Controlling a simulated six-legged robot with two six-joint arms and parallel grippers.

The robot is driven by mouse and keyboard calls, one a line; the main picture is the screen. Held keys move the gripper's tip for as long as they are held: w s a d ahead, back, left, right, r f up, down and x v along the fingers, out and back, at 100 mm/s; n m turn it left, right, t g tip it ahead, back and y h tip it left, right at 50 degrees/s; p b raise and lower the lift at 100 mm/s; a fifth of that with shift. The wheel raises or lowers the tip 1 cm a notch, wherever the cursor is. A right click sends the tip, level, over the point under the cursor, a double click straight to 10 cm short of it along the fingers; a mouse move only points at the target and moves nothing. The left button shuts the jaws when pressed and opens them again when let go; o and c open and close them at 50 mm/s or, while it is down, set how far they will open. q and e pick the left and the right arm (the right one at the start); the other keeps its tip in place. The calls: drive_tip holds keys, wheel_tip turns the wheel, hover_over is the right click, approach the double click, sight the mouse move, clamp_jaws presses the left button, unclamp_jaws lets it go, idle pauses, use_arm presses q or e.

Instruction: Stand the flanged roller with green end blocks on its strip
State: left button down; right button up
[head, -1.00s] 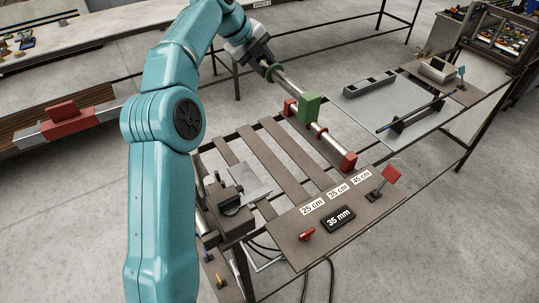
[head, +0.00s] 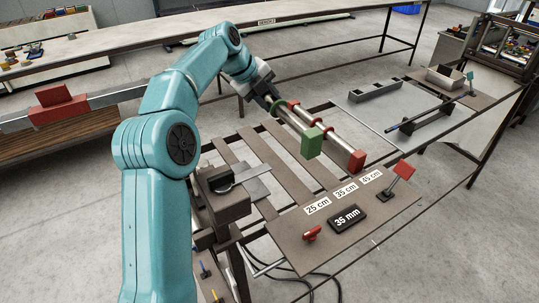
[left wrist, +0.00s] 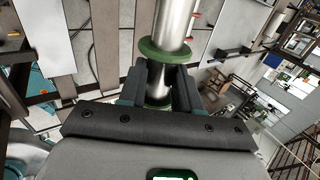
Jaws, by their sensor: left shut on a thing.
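My left gripper (head: 270,104) is shut on the flanged roller with green end blocks (head: 295,124), near its far end. The roller is a silver rod with green flanges, and its near green block (head: 312,142) shows clearly. It points toward the front right, roughly parallel to a similar roller with red ends (head: 357,160), and appears just left of it. I cannot tell whether it touches a strip. In the left wrist view the silver rod (left wrist: 173,22) passes between the fingers, with a green flange just beyond them. The far end block is hidden. My right gripper is not in view.
Brown strips (head: 255,150) cross the frame, with bare gaps between them. A front panel carries labels 25 cm, 35 cm, 45 cm, a "35 mm" display (head: 347,219) and a red lever (head: 404,169). A grey plate (head: 425,110) with a rod stand lies at the right.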

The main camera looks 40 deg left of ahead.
use_arm(q)
drive_tip(key=f, duration=1)
drive_tip(key=w+a+f, duration=0.1)
drive_tip(key=f, duration=0.4)
drive_tip(key=shift+s+d+f, duration=0.15)
drive_tip(key=shift+s+f, duration=0.15)
drive_tip(key=shift+f, duration=0.2)
drive_tip(key=shift+w+a+f, duration=0.2)
drive_tip(key=shift+f, duration=0.05)
drive_tip(key=c, duration=1.1)
unclamp_jaws()
drive_tip(key=shift+d+f, duration=0.15)
drive_tip(key=o, duration=0.3)
drive_tip(key=shift+s, duration=0.1)
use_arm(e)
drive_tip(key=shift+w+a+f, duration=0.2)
